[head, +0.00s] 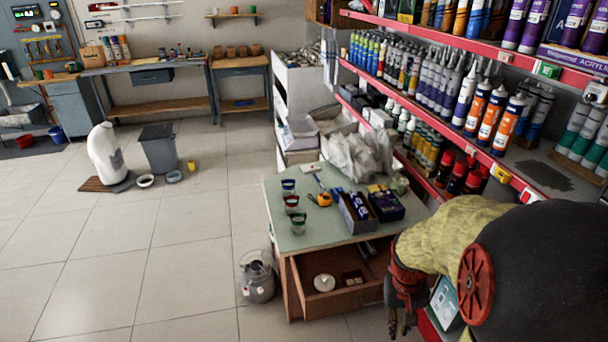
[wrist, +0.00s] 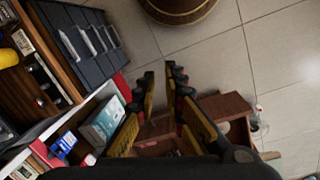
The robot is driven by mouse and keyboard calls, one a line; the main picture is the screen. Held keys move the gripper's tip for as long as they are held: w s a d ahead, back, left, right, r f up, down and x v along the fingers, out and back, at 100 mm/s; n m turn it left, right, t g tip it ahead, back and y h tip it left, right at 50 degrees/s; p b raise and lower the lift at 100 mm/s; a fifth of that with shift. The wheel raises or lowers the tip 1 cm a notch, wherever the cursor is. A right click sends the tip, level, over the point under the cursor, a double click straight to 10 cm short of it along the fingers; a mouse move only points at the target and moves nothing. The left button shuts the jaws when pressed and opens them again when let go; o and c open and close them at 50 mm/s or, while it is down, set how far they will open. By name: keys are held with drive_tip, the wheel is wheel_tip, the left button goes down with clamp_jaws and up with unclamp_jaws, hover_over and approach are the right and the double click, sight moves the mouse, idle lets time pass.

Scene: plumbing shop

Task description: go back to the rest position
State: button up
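My gripper (head: 400,322) hangs low at the right of the head view, in front of the shelf and to the right of the small table's drawer. In the wrist view my gripper's (wrist: 160,72) two yellow-and-black fingers show with a gap between their tips. Nothing is held between them, and floor tiles show past the tips. My arm's yellow-sleeved and dark links fill the lower right of the head view and hide part of the shelf behind them.
The green-topped table (head: 268,222) bears several small cups, an orange tape measure (head: 321,199) and dark boxes. Its drawer (head: 335,300) stands open, holding a white round thing (head: 324,283). Shelves (head: 470,140) of tubes line the right.

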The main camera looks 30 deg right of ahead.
drive_tip(key=w+a+r+n+t, duration=0.2)
drive_tip(key=a+r+n+t, duration=0.1)
drive_tip(key=a+r, duration=0.7)
drive_tip(key=w+a+r+n+t, duration=0.2)
drive_tip(key=a+r+n+t, duration=0.1)
drive_tip(key=a+r, duration=0.7)
drive_tip(key=shift+w+a+r+n+t, duration=0.25)
drive_tip(key=shift+a+n, duration=0.35)
drive_tip(key=shift+a, duration=0.5)
